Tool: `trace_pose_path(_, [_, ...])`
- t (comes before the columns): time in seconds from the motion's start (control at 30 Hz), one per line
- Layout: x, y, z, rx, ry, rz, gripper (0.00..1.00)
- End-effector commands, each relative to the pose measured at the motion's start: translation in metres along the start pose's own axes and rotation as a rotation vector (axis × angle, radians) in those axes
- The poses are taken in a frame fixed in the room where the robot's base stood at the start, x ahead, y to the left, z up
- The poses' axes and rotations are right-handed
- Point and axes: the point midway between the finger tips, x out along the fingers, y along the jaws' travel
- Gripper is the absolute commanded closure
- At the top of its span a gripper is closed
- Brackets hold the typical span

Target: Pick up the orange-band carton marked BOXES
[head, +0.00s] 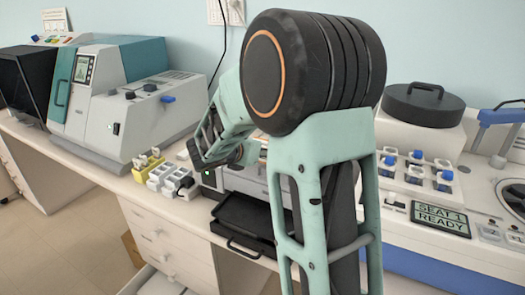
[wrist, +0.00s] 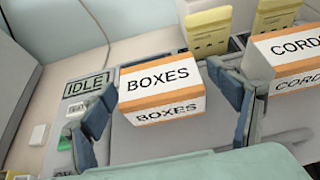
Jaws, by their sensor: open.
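The white carton with orange bands marked BOXES (wrist: 162,88) sits in the middle of the wrist view, its top and front faces showing the word. My gripper (wrist: 160,82) is open, with one blue finger to the left of the carton and the other to its right. In the head view my arm covers much of the middle, and I cannot make out the carton there.
A similar carton marked CORDS (wrist: 289,60) stands just right of the right finger. Yellow containers (wrist: 209,31) stand behind. A panel reading IDLE (wrist: 87,84) is at left. In the head view, a black tray (head: 243,222) sits at the bench front, with machines on both sides.

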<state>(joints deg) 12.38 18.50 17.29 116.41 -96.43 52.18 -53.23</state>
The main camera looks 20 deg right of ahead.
Motion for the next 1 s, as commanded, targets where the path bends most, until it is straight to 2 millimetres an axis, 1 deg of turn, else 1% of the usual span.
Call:
trace_pose_path(0.23, [0.0012, 0.0001, 0.0006, 0.001, -0.001, 0.001, 0.19])
trace_pose_path(0.63, [0.0010, 0.0002, 0.0005, 0.001, -0.001, 0.000, 0.63])
trace_pose_path(0.87, [0.0007, 0.0002, 0.0012, 0.001, -0.001, 0.000, 0.63])
trace_pose_path(1.0, [-0.0014, 0.0003, 0.0055, 0.001, -0.002, 0.001, 0.63])
